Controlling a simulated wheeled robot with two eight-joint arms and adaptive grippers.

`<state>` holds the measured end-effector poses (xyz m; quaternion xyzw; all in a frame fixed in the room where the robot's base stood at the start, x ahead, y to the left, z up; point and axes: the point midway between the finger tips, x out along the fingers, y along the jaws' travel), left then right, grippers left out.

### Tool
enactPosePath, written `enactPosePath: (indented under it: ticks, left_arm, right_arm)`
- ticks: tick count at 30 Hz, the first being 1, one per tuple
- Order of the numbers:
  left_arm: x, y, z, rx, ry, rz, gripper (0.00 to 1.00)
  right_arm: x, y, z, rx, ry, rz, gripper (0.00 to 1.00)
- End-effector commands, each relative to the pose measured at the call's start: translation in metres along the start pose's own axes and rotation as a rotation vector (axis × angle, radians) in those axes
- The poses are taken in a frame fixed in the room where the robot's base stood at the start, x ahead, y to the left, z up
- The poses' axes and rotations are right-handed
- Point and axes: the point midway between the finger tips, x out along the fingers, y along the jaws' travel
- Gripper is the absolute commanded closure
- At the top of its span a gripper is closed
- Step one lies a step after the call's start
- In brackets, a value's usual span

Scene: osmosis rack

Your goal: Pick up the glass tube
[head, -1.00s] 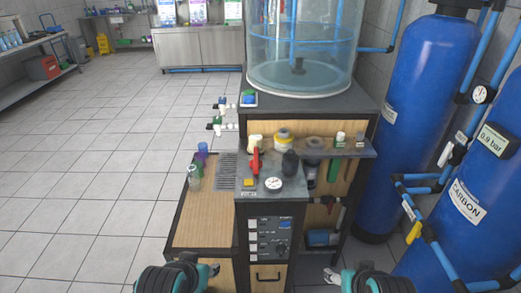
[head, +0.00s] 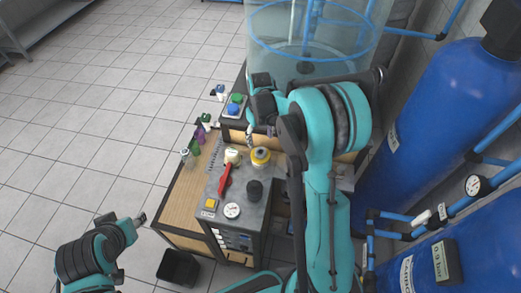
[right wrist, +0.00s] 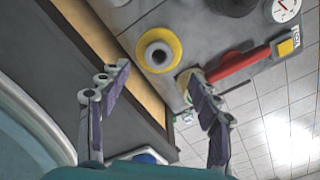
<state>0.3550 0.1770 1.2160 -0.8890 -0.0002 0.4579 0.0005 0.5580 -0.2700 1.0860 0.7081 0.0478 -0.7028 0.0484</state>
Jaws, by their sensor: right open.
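The glass tube (head: 187,157) looks like the small clear, pale vessel standing on the low wooden-topped bench in the head view, left of the metal panel. I cannot make it out in the right wrist view. My right gripper (head: 249,137) hangs above the panel's back edge, to the right of the tube and apart from it. In the right wrist view the gripper (right wrist: 162,90) is open, with nothing between its fingers. My left gripper (head: 139,219) is low at the left, in front of the bench; its fingers are too small to read.
Purple and green vessels (head: 197,137) stand just behind the tube. A black bin (head: 178,267) is on the floor. Blue tanks (head: 440,120) fill the right.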

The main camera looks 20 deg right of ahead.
Motion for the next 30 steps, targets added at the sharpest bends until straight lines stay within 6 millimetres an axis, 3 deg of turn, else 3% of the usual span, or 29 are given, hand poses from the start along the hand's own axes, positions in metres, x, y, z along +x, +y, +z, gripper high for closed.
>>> enactPosePath:
  ticks: [18,27,30]
  left_arm:
    - [0.001,0.000,0.001,0.000,0.000,0.000,0.60]
    - [0.001,0.000,0.001,0.000,0.000,0.000,0.60]
    - [0.001,0.000,0.001,0.000,0.000,0.000,0.60]
  right_arm:
    - [0.075,0.002,-0.001,-0.002,-0.009,-0.003,0.37]
    - [0.080,0.002,0.000,-0.002,-0.009,-0.003,0.37]
    - [0.080,0.002,0.000,-0.002,-0.009,-0.003,0.60]
